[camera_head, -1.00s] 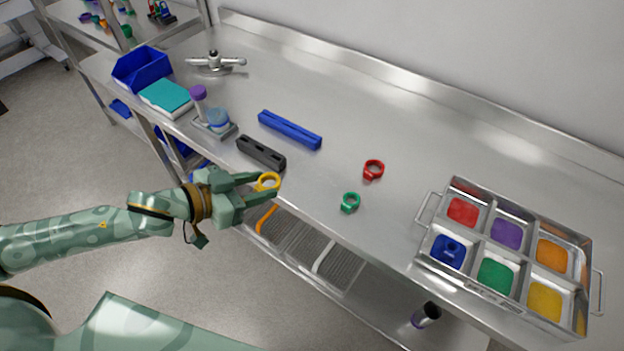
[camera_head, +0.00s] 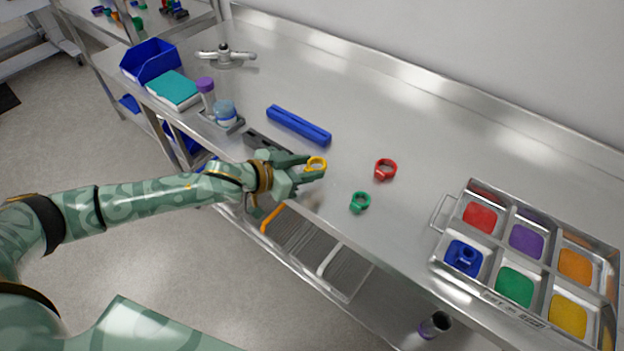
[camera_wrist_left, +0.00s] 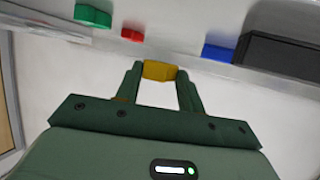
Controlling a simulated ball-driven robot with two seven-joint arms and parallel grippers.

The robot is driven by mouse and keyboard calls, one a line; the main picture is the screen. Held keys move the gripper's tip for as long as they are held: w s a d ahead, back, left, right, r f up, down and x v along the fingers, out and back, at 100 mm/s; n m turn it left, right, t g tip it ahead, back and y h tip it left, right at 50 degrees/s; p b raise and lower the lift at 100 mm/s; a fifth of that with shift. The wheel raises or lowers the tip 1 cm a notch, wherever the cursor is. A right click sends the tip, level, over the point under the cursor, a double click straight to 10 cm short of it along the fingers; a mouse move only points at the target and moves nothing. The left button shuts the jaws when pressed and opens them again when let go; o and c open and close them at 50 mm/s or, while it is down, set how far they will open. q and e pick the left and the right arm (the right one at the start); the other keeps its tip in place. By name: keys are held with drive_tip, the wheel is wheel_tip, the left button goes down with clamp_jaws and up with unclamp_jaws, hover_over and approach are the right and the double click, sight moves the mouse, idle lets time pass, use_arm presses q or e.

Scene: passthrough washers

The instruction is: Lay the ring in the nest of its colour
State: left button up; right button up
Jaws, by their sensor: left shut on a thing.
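A yellow ring (camera_head: 316,164) is held in my left gripper (camera_head: 312,170), which is shut on it above the front part of the bench. In the left wrist view the yellow ring (camera_wrist_left: 159,71) sits between the two fingertips (camera_wrist_left: 160,76). A metal tray (camera_head: 438,262) at the right has coloured nests: red (camera_head: 481,217), purple (camera_head: 526,241), orange (camera_head: 576,265), green (camera_head: 514,287) and yellow (camera_head: 568,316). A blue ring (camera_head: 464,257) lies in the blue nest. A red ring (camera_head: 385,169) and a green ring (camera_head: 360,202) lie on the bench. My right gripper is not in view.
A blue bar (camera_head: 299,125) and a black block (camera_head: 265,142) lie left of the gripper. A blue bin (camera_head: 150,62), a teal box (camera_head: 174,90) and a metal fixture (camera_head: 226,56) stand further left. The bench middle behind the rings is clear.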

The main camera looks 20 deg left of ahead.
use_arm(q)
drive_tip(key=shift+w+d+f, duration=0.15)
drive_tip(key=shift+w+f, duration=0.35)
drive_tip(key=shift+f, duration=0.25)
drive_tip(key=shift+w+d+f+b, duration=0.15)
drive_tip(key=shift+f+b, duration=0.1)
drive_tip(key=shift+f, duration=0.35)
drive_tip(key=shift+w+f+b, duration=0.15)
drive_tip(key=shift+f+b, duration=0.1)
drive_tip(key=shift+f, duration=0.75)
drive_tip(key=shift+f, duration=0.1)
drive_tip(key=shift+f, duration=0.1)
drive_tip(key=o, duration=0.9)
drive_tip(key=shift+o, duration=0.2)
